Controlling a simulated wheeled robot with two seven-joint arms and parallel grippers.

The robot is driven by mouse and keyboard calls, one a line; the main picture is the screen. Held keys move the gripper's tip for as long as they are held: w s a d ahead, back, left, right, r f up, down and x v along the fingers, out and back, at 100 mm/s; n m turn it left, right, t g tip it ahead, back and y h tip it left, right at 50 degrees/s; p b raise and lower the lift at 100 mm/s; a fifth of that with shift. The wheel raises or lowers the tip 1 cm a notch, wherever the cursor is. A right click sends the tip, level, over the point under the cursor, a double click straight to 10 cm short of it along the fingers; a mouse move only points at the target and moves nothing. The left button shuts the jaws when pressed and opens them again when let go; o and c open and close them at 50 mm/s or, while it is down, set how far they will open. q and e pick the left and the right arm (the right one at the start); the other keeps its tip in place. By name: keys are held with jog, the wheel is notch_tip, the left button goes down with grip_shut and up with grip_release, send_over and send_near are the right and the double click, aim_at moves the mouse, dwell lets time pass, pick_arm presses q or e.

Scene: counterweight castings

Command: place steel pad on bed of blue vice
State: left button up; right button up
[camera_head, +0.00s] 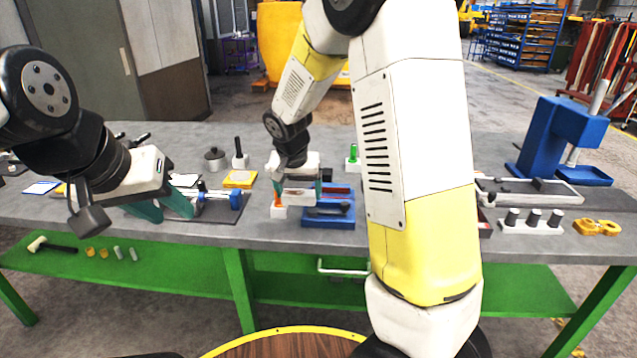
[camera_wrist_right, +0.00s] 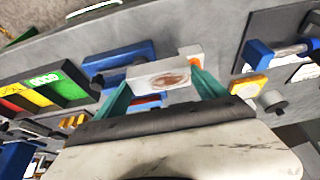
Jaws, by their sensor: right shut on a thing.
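The steel pad (camera_wrist_right: 165,75) is a pale grey block with a brownish patch in the right wrist view. My right gripper (camera_wrist_right: 162,88) is shut on it, one teal finger at each end. In the head view the right gripper (camera_head: 299,188) holds the pad (camera_head: 299,197) just left of and behind the blue vice (camera_head: 328,219). The vice has a dark part across it; the pad partly covers it in the wrist view (camera_wrist_right: 108,57). I cannot tell the gap below the pad. My left gripper (camera_head: 160,209) is open and empty over the bench's left part.
A dark plate with a blue-ended fixture (camera_head: 236,200) lies further left. A red object (camera_head: 337,189) is behind the vice.

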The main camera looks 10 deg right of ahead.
send_over(331, 188)
jog(key=s+a, duration=0.1)
jog(key=s, duration=0.2)
jog(key=shift+a+f, duration=0.15)
jog(key=shift+f, duration=0.35)
jog(key=shift+d+f, duration=0.15)
jog(key=shift+f, duration=0.75)
jog(key=shift+d+f, duration=0.1)
jog(key=shift+f, duration=0.75)
jog(key=shift+f, duration=0.15)
jog(key=o, duration=2)
jog(key=v, duration=1.2)
jog(key=s+a+r+n+y, duration=0.1)
jog(key=s+r, duration=0.2)
jog(key=s, duration=0.6)
jog(key=s+a+r+n+t+y, duration=0.1)
jog(key=s+r, duration=0.2)
jog(key=s, duration=0.7)
jog(key=s+a+r+n+t+y, duration=0.1)
jog(key=s+r, duration=0.2)
jog(key=s, duration=0.7)
jog(key=shift+a+n, duration=0.3)
jog(key=shift+n, duration=0.1)
jog(key=shift+w+r, duration=0.1)
